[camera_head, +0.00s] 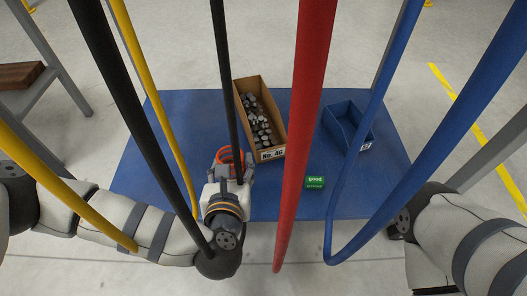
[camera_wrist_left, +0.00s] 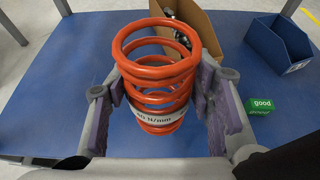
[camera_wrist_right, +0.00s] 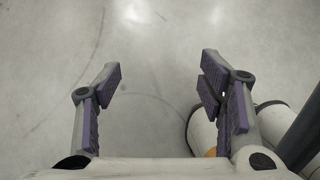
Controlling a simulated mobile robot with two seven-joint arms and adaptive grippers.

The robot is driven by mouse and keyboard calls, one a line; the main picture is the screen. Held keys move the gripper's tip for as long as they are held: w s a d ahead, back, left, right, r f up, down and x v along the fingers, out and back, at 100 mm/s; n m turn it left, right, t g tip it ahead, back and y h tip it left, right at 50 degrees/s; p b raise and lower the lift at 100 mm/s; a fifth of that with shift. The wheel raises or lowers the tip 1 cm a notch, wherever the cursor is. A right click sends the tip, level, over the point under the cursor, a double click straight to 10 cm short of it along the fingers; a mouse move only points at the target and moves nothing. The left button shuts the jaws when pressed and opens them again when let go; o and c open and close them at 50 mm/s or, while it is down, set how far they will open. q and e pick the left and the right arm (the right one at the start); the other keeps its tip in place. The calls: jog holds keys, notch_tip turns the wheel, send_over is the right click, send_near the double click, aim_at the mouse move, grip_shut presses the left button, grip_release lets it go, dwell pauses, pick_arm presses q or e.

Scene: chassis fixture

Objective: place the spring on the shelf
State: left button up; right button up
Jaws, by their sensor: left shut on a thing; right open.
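The orange-red coil spring (camera_wrist_left: 155,60) stands between the purple pads of my left gripper (camera_wrist_left: 160,92) in the left wrist view. The gripper is shut on it, around its banded middle with a white label. In the head view the spring (camera_head: 229,154) shows at the end of my left arm, above the blue table, with my left gripper (camera_head: 232,170) partly hidden by a black bar. My right gripper (camera_wrist_right: 162,85) is open and empty over bare floor in the right wrist view. A shelf-like rack (camera_head: 47,72) stands at the far left of the head view.
The blue table (camera_head: 185,110) holds a cardboard box (camera_head: 277,100) of metal parts, an empty-looking blue bin (camera_head: 340,125) and a green "good" block (camera_head: 315,182). Black, yellow, red and blue bars cross close in front of the head camera. A brown block (camera_head: 18,75) lies on the rack.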

pick_arm(q)
jog(key=shift+w+d+f, duration=0.2)
jog(key=shift+w+f, duration=0.05)
jog(key=shift+r, duration=0.15)
jog(key=w+a+f+b, duration=0.2)
jog(key=a+f, duration=0.2)
jog(key=w+a+f+b, duration=0.2)
jog(key=a+f, duration=0.2)
jog(key=w+a+f+b, duration=0.2)
jog(key=a+f, duration=0.2)
jog(key=f, duration=0.1)
jog(key=shift+w+a+f, duration=0.1)
jog(key=shift+w+a, duration=0.15)
jog(key=shift+a, duration=0.05)
jog(key=shift+r, duration=0.2)
jog(key=shift+f+b, duration=0.15)
jog(key=shift+b, duration=0.15)
jog(key=o, duration=1.5)
jog(key=shift+o, duration=0.2)
pick_arm(e)
jog(key=shift+g, duration=0.8)
jog(key=s+f, duration=0.2)
jog(key=f, duration=0.3)
jog(key=shift+s, duration=0.4)
